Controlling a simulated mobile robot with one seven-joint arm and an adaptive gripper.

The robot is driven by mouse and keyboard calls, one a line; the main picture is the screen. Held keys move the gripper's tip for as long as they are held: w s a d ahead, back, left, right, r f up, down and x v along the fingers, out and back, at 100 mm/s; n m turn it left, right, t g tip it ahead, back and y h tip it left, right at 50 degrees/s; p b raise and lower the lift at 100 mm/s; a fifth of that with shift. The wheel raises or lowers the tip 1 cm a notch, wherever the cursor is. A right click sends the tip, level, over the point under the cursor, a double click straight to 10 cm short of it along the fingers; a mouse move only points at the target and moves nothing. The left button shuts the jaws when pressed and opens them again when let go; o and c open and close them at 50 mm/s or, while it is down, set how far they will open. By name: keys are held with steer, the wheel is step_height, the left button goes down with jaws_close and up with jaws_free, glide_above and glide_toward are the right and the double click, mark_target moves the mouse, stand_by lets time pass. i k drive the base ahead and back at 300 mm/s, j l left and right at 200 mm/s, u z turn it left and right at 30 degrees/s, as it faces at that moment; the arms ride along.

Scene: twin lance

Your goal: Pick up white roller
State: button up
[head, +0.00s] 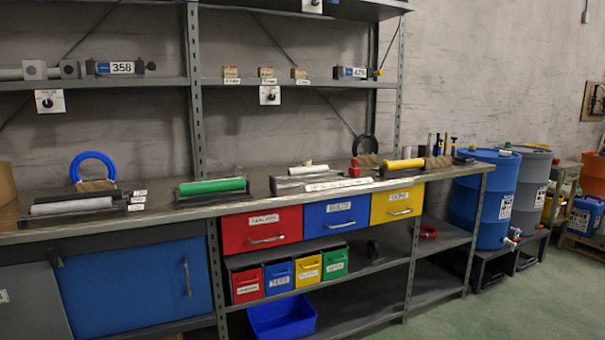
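A long pale grey-white roller (71,205) lies in a dark holder at the left end of the workbench (255,201). A shorter white roller (308,169) lies on a grey block (290,184) near the middle of the bench. I cannot tell from the picture which of the two the task means. My gripper is not in view.
A green roller (212,186) and a yellow roller (405,164) lie in holders on the same bench. A blue ring (92,157) stands behind the left roller. Red (262,224), blue and yellow drawers hang below. Blue (486,190) and grey barrels stand right; open floor shows lower right.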

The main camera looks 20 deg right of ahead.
mark_target(320, 169)
steer(key=i+j, duration=0.4)
steer(key=j, duration=0.2)
steer(key=i+l, duration=0.1)
steer(key=i, duration=1.1)
steer(key=i+l, duration=0.1)
steer(key=l, duration=0.35)
steer(key=i+l, duration=0.15)
steer(key=l, duration=0.25)
steer(key=i+l, duration=0.1)
steer(key=l, duration=0.35)
steer(key=k+l, duration=0.1)
steer(key=l, duration=0.4)
steer(key=k+l, duration=0.15)
steer(key=l, duration=0.35)
steer(key=i, duration=0.9)
steer(key=l+z, duration=0.05)
